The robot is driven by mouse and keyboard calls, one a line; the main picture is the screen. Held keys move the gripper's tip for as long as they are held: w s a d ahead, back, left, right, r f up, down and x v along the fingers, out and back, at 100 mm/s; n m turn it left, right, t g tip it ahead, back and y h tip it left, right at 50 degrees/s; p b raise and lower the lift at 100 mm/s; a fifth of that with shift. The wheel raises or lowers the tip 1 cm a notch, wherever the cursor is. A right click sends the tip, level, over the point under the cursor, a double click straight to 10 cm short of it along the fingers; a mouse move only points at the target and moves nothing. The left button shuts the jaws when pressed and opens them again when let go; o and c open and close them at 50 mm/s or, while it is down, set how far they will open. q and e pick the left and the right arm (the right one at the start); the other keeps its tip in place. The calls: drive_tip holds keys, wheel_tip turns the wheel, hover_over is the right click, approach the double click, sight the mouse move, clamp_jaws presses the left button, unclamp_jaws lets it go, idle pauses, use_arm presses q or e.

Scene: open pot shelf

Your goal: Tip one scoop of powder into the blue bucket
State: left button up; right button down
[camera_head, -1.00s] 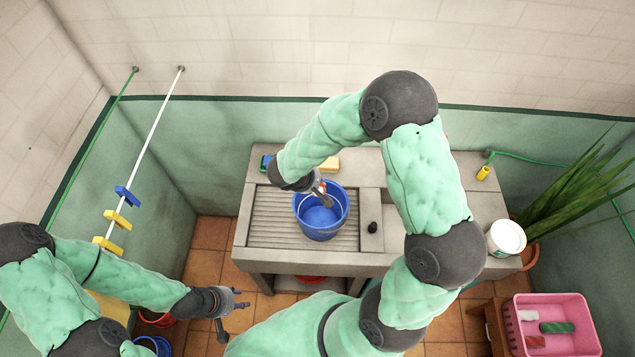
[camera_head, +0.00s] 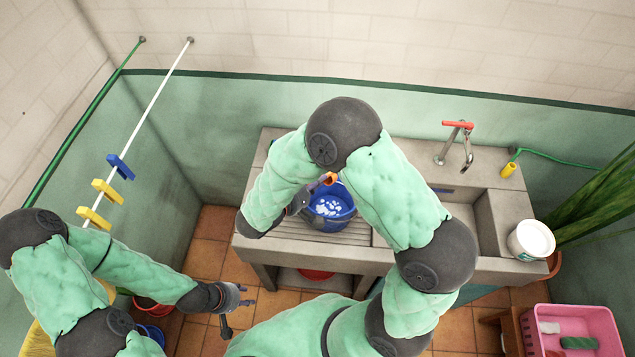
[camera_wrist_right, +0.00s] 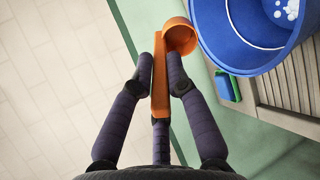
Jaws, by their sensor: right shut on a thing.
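The blue bucket (camera_head: 331,222) stands on the ribbed part of the grey sink counter, with white clumps of powder (camera_head: 328,206) inside. My right gripper (camera_head: 318,186) is shut on the handle of an orange scoop (camera_head: 331,179), above the bucket's far-left rim. In the right wrist view the fingers (camera_wrist_right: 160,72) grip the scoop (camera_wrist_right: 179,37), its round cup beside the bucket rim (camera_wrist_right: 228,62). The cup's visible inside is orange, with no powder seen. My left gripper (camera_head: 240,311) is open and empty, low at the left. A white tub (camera_head: 531,241) stands at the counter's right end.
A tap with a red handle (camera_head: 458,124) rises behind the basin. A yellow hose end (camera_head: 508,170) is at the back right. A pink crate (camera_head: 570,319) is at the lower right. Clothes pegs (camera_head: 107,190) hang on lines at the left.

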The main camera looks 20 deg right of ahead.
drive_tip(key=shift+s+a+f+t+h+b, duration=0.15)
drive_tip(key=shift+a+f+t+h+b, duration=0.35)
drive_tip(key=shift+b, duration=1.15)
drive_tip(key=shift+s+a+f+t+h+b, duration=0.15)
drive_tip(key=shift+f+h+b, duration=0.55)
drive_tip(key=shift+b, duration=0.95)
drive_tip(key=shift+r, duration=0.25)
drive_tip(key=d+r+m+g+y+p, duration=0.1)
drive_tip(key=m+g+p, duration=0.1)
drive_tip(key=g+p, duration=0.1)
drive_tip(key=w+d+r+m+g+y+p, duration=0.1)
drive_tip(key=d+r+m+g+p, duration=0.1)
drive_tip(key=m+g+p, duration=0.1)
drive_tip(key=d+r+m+g+y+p, duration=0.1)
drive_tip(key=d+m+g+p, duration=0.1)
drive_tip(key=g+p, duration=0.3)
drive_tip(key=shift+w+r+m, duration=0.25)
drive_tip(key=shift+r+m, duration=0.1)
drive_tip(key=shift+m, duration=0.35)
drive_tip(key=w+d+r+m+g+y+p, duration=0.2)
drive_tip(key=w+r+m+g+y+p, duration=0.15)
drive_tip(key=w+m+y+p, duration=0.45)
drive_tip(key=s+d+r+m+t+y+p, duration=0.1)
drive_tip(key=s+d+t+y, duration=0.1)
drive_tip(key=s+t, duration=0.5)
drive_tip(key=shift+s+t+y, duration=0.4)
drive_tip(key=shift+s+y, duration=0.25)
drive_tip(key=shift+y, duration=0.15)
